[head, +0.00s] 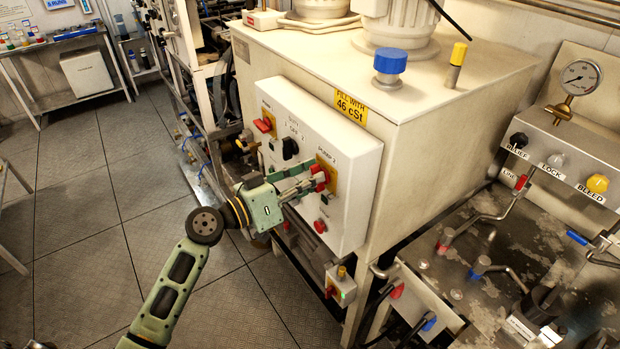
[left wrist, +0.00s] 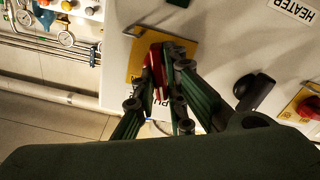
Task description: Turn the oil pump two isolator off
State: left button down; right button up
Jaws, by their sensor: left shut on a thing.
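The oil pump two isolator is a red handle (head: 319,179) on a yellow plate (head: 330,168) at the right of the pale control panel (head: 345,205), under a label that reads as pump 2. My left gripper (head: 312,183) reaches it from the lower left and is shut on the red handle. In the left wrist view, the red handle (left wrist: 155,66) lies between the green fingers of my left gripper (left wrist: 164,70), in front of its yellow plate (left wrist: 134,70). The fingers hide part of the handle and its position marks. My right gripper is not in view.
The pump 1 isolator (head: 264,125) and a black selector knob (head: 290,149) are left on the panel. A red knob (head: 320,226) sits below my gripper. The floor (head: 110,220) at left is open.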

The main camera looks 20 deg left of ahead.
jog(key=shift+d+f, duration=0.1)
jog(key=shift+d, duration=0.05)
pick_arm(q)
jog(key=shift+w+a+f+n, duration=0.1)
jog(key=shift+n, duration=2.15)
jog(key=shift+a+f+n, duration=0.1)
jog(key=shift+f+n, duration=0.05)
jog(key=shift+n, duration=2.05)
jog(key=shift+w+f+n, duration=0.1)
jog(key=shift+n, duration=2.15)
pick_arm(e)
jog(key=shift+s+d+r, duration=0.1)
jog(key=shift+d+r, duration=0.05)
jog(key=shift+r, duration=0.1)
pick_arm(q)
jog(key=c, duration=1.8)
grip_release()
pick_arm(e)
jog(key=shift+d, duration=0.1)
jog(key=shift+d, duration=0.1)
